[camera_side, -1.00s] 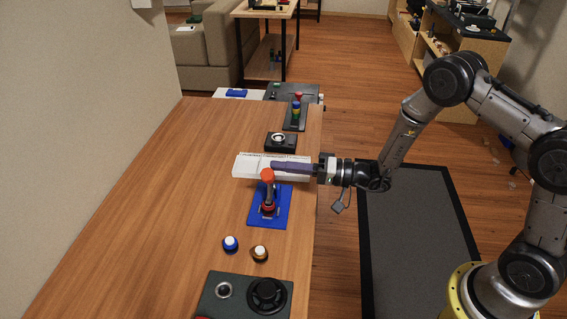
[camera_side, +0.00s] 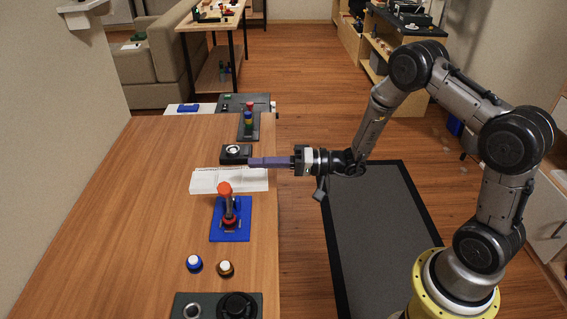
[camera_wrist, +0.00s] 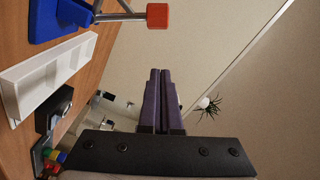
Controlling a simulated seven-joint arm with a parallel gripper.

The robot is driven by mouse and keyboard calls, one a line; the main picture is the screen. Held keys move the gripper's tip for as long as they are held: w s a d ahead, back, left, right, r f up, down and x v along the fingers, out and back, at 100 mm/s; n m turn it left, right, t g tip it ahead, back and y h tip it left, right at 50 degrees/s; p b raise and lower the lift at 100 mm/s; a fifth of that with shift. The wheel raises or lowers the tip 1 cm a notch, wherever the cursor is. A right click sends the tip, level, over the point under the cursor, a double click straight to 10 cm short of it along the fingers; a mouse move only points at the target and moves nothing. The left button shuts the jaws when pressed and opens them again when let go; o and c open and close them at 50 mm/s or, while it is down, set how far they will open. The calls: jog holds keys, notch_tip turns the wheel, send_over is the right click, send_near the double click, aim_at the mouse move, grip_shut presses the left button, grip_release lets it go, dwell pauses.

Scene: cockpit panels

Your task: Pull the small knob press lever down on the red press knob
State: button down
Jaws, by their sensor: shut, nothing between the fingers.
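The press lever (camera_side: 228,203) stands upright on a blue base plate (camera_side: 230,232), with a red knob (camera_side: 224,188) at its top. In the wrist view the red knob (camera_wrist: 158,16) is at the top middle, and part of the blue base (camera_wrist: 50,20) shows at the upper left. My gripper (camera_side: 250,163) is shut and empty. It points left over the table edge, above and behind the lever in the side view, apart from it. In the wrist view the purple fingers (camera_wrist: 160,75) lie together, with the knob beyond their tips.
A white tray (camera_side: 205,182) lies between the lever and a black box with a round dial (camera_side: 235,152). A blue button (camera_side: 194,264) and a brown button (camera_side: 225,268) stand in front. A dark panel (camera_side: 185,303) is nearest. The table's left side is clear.

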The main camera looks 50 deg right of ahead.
jog(key=v, duration=0.6)
jog(key=shift+s+a, duration=0.1)
jog(key=s+a+r+n+g+y, duration=0.2)
jog(key=s+a+r+n+g, duration=0.25)
jog(key=r, duration=0.35)
jog(key=s+a+r+n+g+y, duration=0.2)
jog(key=s+a+r+n+g, duration=0.1)
jog(key=a+r+n, duration=0.4)
jog(key=s+a+r+g+h, duration=0.15)
jog(key=s+g+h, duration=0.3)
jog(key=s, duration=0.75)
jog(key=s+d+f+m+t+h, duration=0.2)
jog(key=s+d+m+h, duration=0.1)
jog(key=d+h, duration=0.3)
jog(key=s+d+f+m+t+h, duration=0.1)
jog(key=s+d+m+t+h, duration=0.1)
jog(key=d+h, duration=0.4)
jog(key=s+d+m, duration=0.1)
jog(key=d+m, duration=0.1)
jog(key=d, duration=0.2)
jog(key=shift+s+d+f+t, duration=0.3)
jog(key=shift+s+d+f, duration=0.05)
jog(key=shift+s+f, duration=0.05)
